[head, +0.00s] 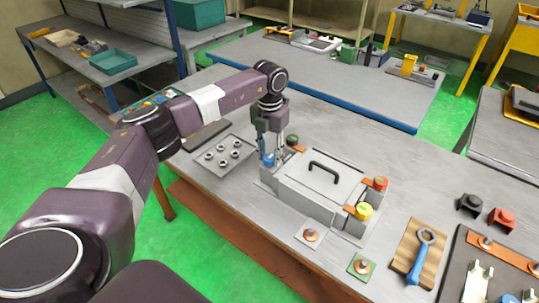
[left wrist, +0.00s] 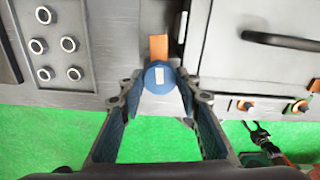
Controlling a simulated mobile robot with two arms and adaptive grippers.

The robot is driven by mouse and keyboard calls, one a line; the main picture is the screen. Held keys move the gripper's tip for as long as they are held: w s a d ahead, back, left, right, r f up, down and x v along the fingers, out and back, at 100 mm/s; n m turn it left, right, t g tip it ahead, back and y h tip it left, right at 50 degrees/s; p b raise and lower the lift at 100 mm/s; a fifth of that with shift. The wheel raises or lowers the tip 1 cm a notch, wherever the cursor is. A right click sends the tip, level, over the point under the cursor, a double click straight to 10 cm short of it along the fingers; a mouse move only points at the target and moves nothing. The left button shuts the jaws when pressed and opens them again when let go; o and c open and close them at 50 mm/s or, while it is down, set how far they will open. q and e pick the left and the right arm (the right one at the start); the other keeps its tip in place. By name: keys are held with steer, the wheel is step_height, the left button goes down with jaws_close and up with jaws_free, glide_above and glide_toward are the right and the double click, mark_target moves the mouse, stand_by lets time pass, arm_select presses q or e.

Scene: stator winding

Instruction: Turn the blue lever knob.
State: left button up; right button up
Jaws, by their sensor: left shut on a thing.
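The blue lever knob (left wrist: 160,78) is a round blue knob with a pale mark, at the end of an orange lever (left wrist: 158,46) on the left side of a grey lidded box (head: 318,183). It also shows in the head view (head: 268,161), partly covered by my gripper. My left gripper (head: 271,150) points down over the box's left corner. In the left wrist view my left gripper (left wrist: 160,88) has a finger on each side of the blue knob, shut on it. My right gripper is not in view.
A plate with several nuts (head: 224,155) lies left of the box. Green (head: 292,140), red (head: 380,183) and yellow (head: 363,210) knobs stand around the box. A blue-handled wrench (head: 416,265) lies on a wooden board at the right. The bench edge is close in front.

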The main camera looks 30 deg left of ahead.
arm_select(q)
steer(key=n, duration=0.4)
steer(key=shift+n, duration=0.3)
steer(key=n, duration=0.3)
steer(key=shift+s+f+n, duration=0.1)
steer(key=shift+n, duration=0.2)
steer(key=n+p, duration=0.1)
steer(key=n, duration=0.3)
steer(key=shift+s+d+f+n+p, duration=0.1)
steer(key=shift+n+p, duration=0.25)
steer(key=shift+n, duration=1.45)
steer(key=o, duration=1.1)
steer(key=shift+f, duration=0.1)
steer(key=shift+w, duration=0.2)
